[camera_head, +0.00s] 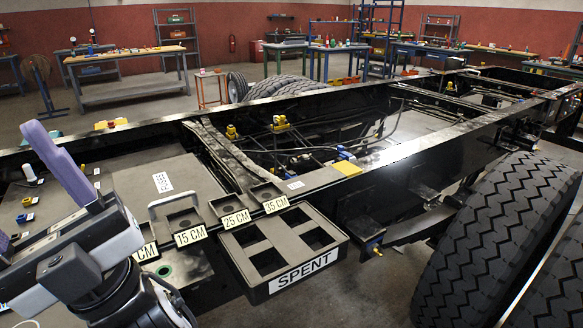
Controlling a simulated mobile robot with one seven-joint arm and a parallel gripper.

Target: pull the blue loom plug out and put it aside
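A small blue plug-like part (345,155) shows inside the chassis frame, near the inner side of the near rail. Black hoses or cables run close to it. It is too small to tell how it is seated.
A black tray marked SPENT (283,284) with open compartments hangs at the near rail. Beside it are holders labelled 15, 25 and 35 CM (234,217). Yellow-capped fittings (280,122) sit inside the frame. Large tyres (500,230) stand at the right.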

